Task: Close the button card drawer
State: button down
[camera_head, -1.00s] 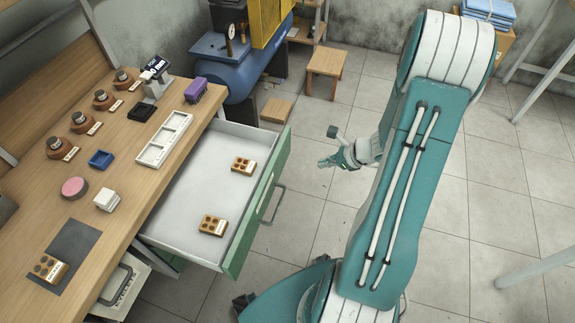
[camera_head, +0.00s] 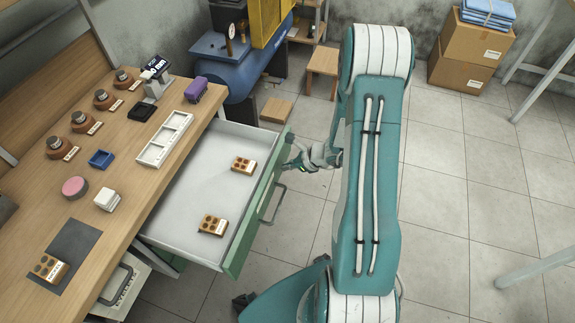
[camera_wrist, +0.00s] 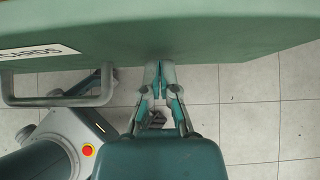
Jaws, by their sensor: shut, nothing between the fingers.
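The button card drawer (camera_head: 184,196) is pulled out from the workbench. It has a white interior and a green front (camera_head: 258,203), which also fills the top of the wrist view (camera_wrist: 200,35). Two button cards (camera_head: 243,165) (camera_head: 212,225) lie inside it. Its grey handle (camera_head: 277,204) is on the front; in the wrist view the handle (camera_wrist: 60,100) is to the left of my gripper. My gripper (camera_wrist: 158,66) is shut and empty, with its fingertips at the lower edge of the drawer front, touching or very close. In the head view my gripper (camera_head: 288,150) is near the front's far end.
The wooden workbench (camera_head: 110,215) carries a white divided tray (camera_head: 165,139), a purple item (camera_head: 196,89) and another button card (camera_head: 48,268). A second, lower drawer (camera_head: 122,290) is partly open below.

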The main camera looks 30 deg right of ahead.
jog(key=w+a, duration=1.8)
jog(key=shift+w+a, duration=0.15)
jog(key=shift+a, duration=0.05)
jog(key=shift+w+a, duration=0.3)
jog(key=shift+w, duration=0.1)
jog(key=shift+r, duration=0.1)
